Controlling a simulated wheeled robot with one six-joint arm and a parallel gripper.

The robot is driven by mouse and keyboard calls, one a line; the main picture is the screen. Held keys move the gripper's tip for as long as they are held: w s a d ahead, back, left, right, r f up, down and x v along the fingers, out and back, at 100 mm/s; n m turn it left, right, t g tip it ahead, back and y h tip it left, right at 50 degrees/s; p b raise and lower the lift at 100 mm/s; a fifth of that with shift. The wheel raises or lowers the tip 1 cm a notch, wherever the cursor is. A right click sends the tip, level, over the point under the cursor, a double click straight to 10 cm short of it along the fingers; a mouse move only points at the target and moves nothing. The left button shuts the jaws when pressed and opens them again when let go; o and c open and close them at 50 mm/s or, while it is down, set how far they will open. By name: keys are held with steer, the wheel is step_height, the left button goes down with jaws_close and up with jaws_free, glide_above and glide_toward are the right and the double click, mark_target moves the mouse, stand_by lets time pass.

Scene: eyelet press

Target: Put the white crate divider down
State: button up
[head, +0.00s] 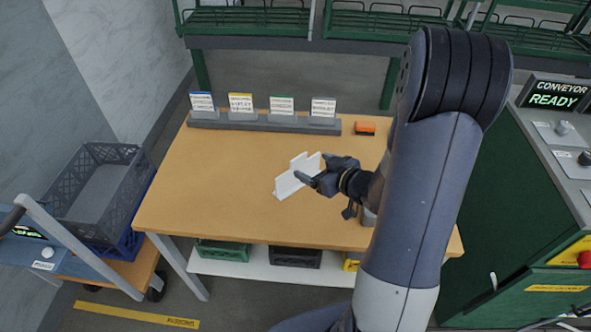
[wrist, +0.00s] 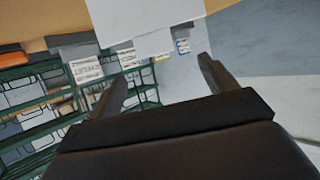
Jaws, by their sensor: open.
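The white crate divider (head: 291,184) is on the wooden table, right of its middle, and looks upright on its edge. My gripper (head: 314,172) is at the divider's right end, close to the tabletop, and covers part of it. In the wrist view the two fingers of my gripper (wrist: 163,86) are spread apart with a clear gap. The white divider (wrist: 142,16) shows there at the top, beyond the fingertips. I cannot tell whether a finger still touches it.
The table (head: 190,178) is clear to the left and in front. A card rack (head: 262,123) lines its back edge, with an orange-topped block (head: 365,128) beside it. A grey crate (head: 97,190) stands on a cart at left; a conveyor panel (head: 556,101) is at right.

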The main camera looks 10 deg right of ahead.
mark_target(300, 159)
steer(key=x, duration=0.5)
steer(key=shift+w+f, duration=0.2)
steer(key=shift+w, duration=0.1)
steer(key=shift+p+x, duration=0.55)
steer(key=shift+x, duration=2)
steer(key=shift+d, duration=0.25)
steer(key=shift+c, duration=0.3)
steer(key=c, duration=1.4)
